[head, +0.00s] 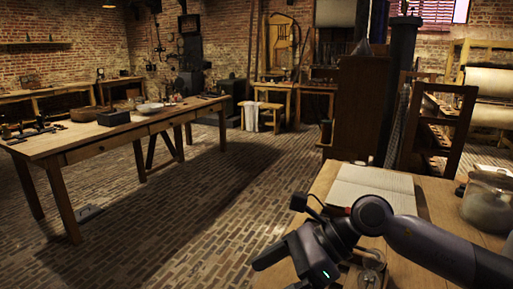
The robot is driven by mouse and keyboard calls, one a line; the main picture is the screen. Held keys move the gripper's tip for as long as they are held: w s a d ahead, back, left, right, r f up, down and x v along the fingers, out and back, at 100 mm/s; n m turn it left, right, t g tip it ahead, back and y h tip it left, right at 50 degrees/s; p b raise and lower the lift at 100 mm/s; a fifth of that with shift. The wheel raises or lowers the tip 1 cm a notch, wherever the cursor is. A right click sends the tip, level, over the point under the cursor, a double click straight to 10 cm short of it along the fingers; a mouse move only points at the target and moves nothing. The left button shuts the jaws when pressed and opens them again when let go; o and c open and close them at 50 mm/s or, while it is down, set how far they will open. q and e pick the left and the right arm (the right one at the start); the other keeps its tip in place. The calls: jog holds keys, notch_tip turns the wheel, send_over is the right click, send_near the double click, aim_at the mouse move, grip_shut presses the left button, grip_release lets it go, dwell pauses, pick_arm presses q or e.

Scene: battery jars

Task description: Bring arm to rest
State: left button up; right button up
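My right arm comes in from the right edge over the near wooden table (328,180). My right gripper (270,262) is at the bottom centre, past the table's left edge and pointing left. One dark finger shows; the rest runs toward the frame bottom, so its opening and anything in it cannot be told. My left gripper is not in view. A lidded glass jar (487,207) stands upright on the table at the right, apart from the gripper. A clear glass object with metal parts (372,270) shows under my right wrist, partly hidden by the arm.
An open book (372,186) lies on the near table behind my arm. A long wooden table (95,137) with a dark box (114,118) and bowls stands at the left. The brick floor (190,215) between is clear. A dark wooden cabinet (355,110) stands behind the near table.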

jog(key=s+a+r+m+t+y, duration=0.1)
jog(key=a+r+m+t+y, duration=0.4)
jog(key=r+m+t+y, duration=0.65)
jog(key=w+d+f+m+t+h, duration=0.2)
jog(key=d+f+m+t+h, duration=0.2)
jog(key=d+f+m+h, duration=0.75)
jog(key=w+d+f+m+t+h, duration=0.25)
jog(key=d+m+h, duration=0.35)
jog(key=m, duration=1.3)
jog(key=s+d+f+m+g+h, duration=0.2)
jog(key=s+d+f+m+g, duration=0.15)
jog(key=s+f, duration=0.35)
jog(key=s+d+f+m+g+h, duration=0.15)
jog(key=s+f+m+g, duration=0.3)
jog(key=s, duration=0.55)
jog(key=s+d+f+m+g+h, duration=0.1)
jog(key=s+d+f+m+g, duration=0.3)
jog(key=s+f, duration=0.35)
jog(key=w+a+f+n+t+y+p, duration=0.1)
jog(key=w+a+f+t+p, duration=0.2)
jog(key=w+f+t, duration=0.2)
jog(key=shift+w+a+n+t+y+p, duration=0.25)
jog(key=shift+w+n+t+y+p, duration=0.15)
jog(key=shift+w, duration=0.2)
